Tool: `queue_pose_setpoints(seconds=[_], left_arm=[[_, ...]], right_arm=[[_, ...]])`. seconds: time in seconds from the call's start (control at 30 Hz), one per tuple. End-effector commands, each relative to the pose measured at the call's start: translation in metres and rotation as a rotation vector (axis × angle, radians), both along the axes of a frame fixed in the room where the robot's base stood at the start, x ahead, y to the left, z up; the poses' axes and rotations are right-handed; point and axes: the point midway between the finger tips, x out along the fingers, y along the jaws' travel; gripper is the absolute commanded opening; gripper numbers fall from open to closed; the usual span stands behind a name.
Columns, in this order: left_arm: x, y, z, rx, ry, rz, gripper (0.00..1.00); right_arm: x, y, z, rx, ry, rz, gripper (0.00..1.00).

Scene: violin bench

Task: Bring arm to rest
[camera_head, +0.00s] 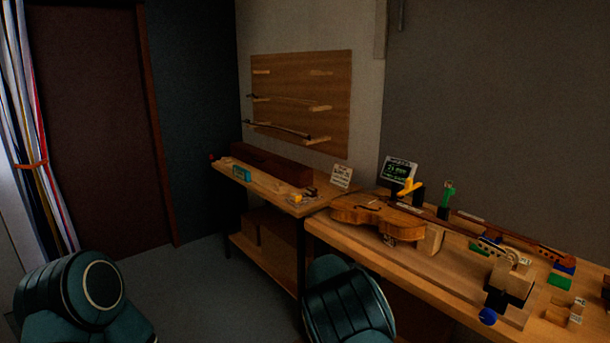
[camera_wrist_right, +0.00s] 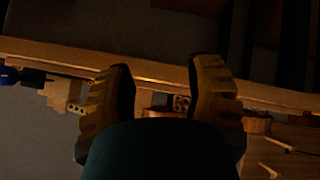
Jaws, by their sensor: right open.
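My right gripper (camera_wrist_right: 162,85) shows in the right wrist view with its two ribbed, tan-and-black fingers spread apart. Nothing is held between them; a bench edge (camera_wrist_right: 155,74) and small dim objects show behind the gap. In the head view, part of my right arm (camera_head: 348,305) is at the bottom middle, in front of the workbench, and its gripper is not visible there. Part of my left arm (camera_head: 88,290) is at the lower left. My left gripper is in neither view.
A violin (camera_head: 378,218) rests on the workbench (camera_head: 425,278), with blocks, a bow-like stick and a small display (camera_head: 398,172) around it. A side bench (camera_head: 265,182) adjoins it. A wooden rack (camera_head: 300,95) hangs on the wall. Open floor (camera_head: 205,280) lies left of the benches.

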Motion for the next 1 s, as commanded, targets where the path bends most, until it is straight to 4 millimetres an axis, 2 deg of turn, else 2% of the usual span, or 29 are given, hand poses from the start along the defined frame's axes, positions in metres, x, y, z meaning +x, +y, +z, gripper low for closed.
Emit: queue_pose_setpoints(seconds=[0.03, 0.1, 0.17, 0.2, 0.27, 0.3, 0.4, 0.53, 0.6, 0.7, 0.83, 1.0], left_arm=[[0.000, 0.001, 0.000, 0.001, 0.001, 0.002, 0.47], [0.000, 0.001, 0.000, 0.001, 0.001, 0.003, 0.47], [0.000, 0.001, 0.000, 0.001, 0.001, 0.002, 0.47], [0.000, 0.001, 0.000, 0.001, 0.001, 0.002, 0.47], [0.000, 0.001, 0.000, 0.001, 0.001, 0.002, 0.47], [0.000, 0.001, 0.000, 0.001, 0.001, 0.002, 0.47], [0.000, 0.001, 0.000, 0.001, 0.001, 0.002, 0.47], [0.000, 0.001, 0.000, 0.001, 0.001, 0.002, 0.47], [0.000, 0.001, 0.000, 0.001, 0.001, 0.002, 0.47], [0.000, 0.001, 0.000, 0.001, 0.001, 0.002, 0.47], [0.000, 0.001, 0.000, 0.001, 0.001, 0.002, 0.47], [0.000, 0.001, 0.000, 0.001, 0.001, 0.002, 0.47]], right_arm=[[-0.018, -0.012, -0.031, 0.054, 0.080, 0.011, 0.53], [-0.045, -0.020, -0.070, 0.139, 0.181, 0.047, 0.53], [-0.072, -0.024, -0.101, 0.218, 0.259, 0.081, 0.53], [-0.092, -0.024, -0.121, 0.275, 0.308, 0.106, 0.53], [-0.125, -0.020, -0.147, 0.366, 0.369, 0.149, 0.53], [-0.147, -0.016, -0.161, 0.429, 0.402, 0.178, 0.53], [-0.202, 0.001, -0.185, 0.575, 0.454, 0.253, 0.53], [-0.268, 0.026, -0.193, 0.727, 0.464, 0.348, 0.53], [-0.299, 0.038, -0.190, 0.785, 0.454, 0.393, 0.53], [-0.336, 0.050, -0.179, 0.833, 0.431, 0.448, 0.53], [-0.366, 0.059, -0.166, 0.853, 0.406, 0.502, 0.53], [-0.381, 0.062, -0.159, 0.854, 0.395, 0.531, 0.53]])
